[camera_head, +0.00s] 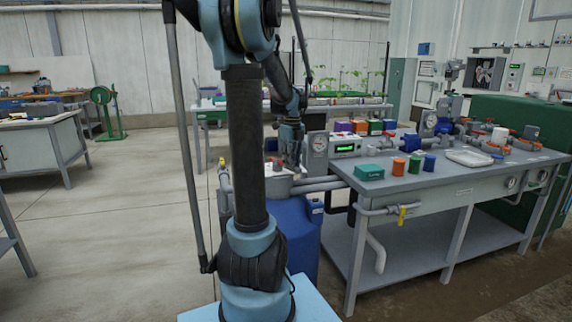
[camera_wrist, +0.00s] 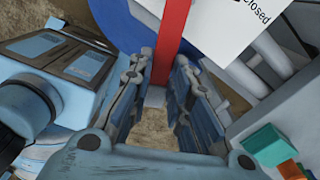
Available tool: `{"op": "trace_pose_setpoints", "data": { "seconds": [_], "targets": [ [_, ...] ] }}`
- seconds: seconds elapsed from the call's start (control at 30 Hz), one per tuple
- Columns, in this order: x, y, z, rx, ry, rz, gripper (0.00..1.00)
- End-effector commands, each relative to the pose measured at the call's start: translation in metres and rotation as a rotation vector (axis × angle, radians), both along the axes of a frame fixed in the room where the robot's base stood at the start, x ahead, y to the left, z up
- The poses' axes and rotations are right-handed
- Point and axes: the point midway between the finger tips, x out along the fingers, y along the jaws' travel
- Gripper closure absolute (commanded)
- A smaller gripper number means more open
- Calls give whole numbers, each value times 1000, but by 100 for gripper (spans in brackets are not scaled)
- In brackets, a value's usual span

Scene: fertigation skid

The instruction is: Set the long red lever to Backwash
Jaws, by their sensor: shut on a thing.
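The long red lever (camera_wrist: 174,28) shows in the wrist view as a flat red bar coming down from the top edge. Its lower end lies between the two fingers of my gripper (camera_wrist: 162,72), which is shut on it. A white plate (camera_wrist: 225,25) beside the lever carries the word "Closed"; no Backwash mark is readable. In the head view my gripper (camera_head: 290,162) is low over the left end of the skid, partly behind my own arm. The lever cannot be made out clearly there.
A blue drum (camera_head: 306,235) stands below my gripper. The grey bench (camera_head: 440,180) to the right holds a teal box (camera_head: 369,172), several coloured containers, a white tray (camera_head: 468,158) and pipework. Pipes with a yellow valve handle (camera_head: 402,214) run along its front. Open floor lies left.

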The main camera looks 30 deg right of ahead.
Motion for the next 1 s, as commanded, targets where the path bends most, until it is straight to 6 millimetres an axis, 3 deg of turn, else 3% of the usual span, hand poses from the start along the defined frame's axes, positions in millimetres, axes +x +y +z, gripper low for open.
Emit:
{"op": "trace_pose_setpoints", "data": {
  "seconds": [0.37, 0.4, 0.47, 0.5, 0.83, 1.0],
  "targets": [
    [1, -2, 1, -1, -2, -6, 100],
    [1, -2, 1, -1, -2, -6, 77],
    [1, -2, 1, -1, -2, -6, 64],
    [0, -2, 1, -1, -2, -6, 62],
    [-1, -2, 2, -1, -1, -6, 62],
    [0, -2, 14, 0, -1, -6, 62]
  ]
}}
